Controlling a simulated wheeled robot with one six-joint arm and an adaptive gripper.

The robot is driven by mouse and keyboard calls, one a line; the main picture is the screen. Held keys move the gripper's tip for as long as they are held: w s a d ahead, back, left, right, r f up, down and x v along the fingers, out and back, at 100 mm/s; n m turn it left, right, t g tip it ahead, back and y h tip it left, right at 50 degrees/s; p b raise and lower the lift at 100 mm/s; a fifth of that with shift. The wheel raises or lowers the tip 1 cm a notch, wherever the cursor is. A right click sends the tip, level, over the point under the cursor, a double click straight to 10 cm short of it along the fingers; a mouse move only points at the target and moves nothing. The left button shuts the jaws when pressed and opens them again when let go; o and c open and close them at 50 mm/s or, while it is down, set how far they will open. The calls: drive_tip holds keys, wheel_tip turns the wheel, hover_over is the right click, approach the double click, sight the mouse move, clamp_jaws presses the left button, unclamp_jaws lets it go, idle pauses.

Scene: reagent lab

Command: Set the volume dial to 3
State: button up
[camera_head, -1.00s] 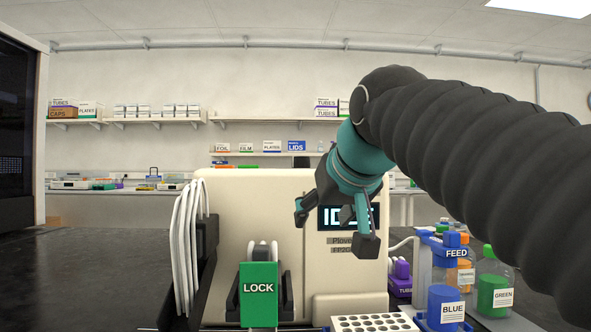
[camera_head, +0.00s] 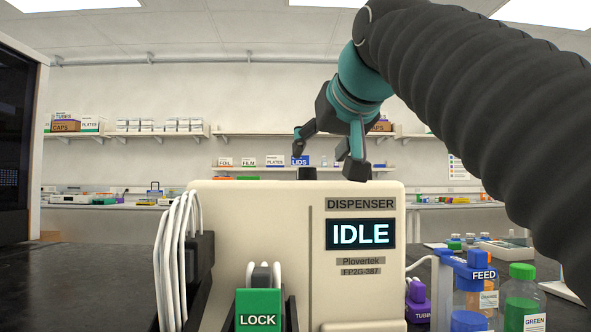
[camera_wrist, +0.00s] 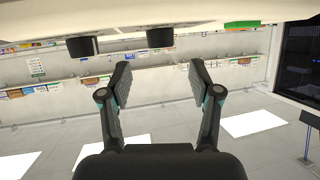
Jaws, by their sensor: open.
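The cream dispenser (camera_head: 255,240) stands in front of me, its display (camera_head: 361,234) reading IDLE. A short dark knob (camera_head: 307,173) sticks up from its top edge. The wrist view shows two dark round knobs on the dispenser, one at the left (camera_wrist: 82,47) and one near the middle (camera_wrist: 160,37). No markings are legible on them, and I cannot tell which is the volume dial. My gripper (camera_head: 328,152) is open and empty over the dispenser's top. In the wrist view its spread fingers (camera_wrist: 159,78) are apart from both knobs.
A green LOCK block (camera_head: 258,310) is on the dispenser's front, with white tubes (camera_head: 178,255) at its left. At the right stand a FEED bottle holder (camera_head: 470,265), a green-capped bottle (camera_head: 522,300) and a purple tube holder (camera_head: 418,300). Wall shelves are far behind.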

sight(307, 174)
drive_tip(key=x, duration=0.7)
drive_tip(key=shift+s, duration=0.1)
drive_tip(key=c, duration=1.1)
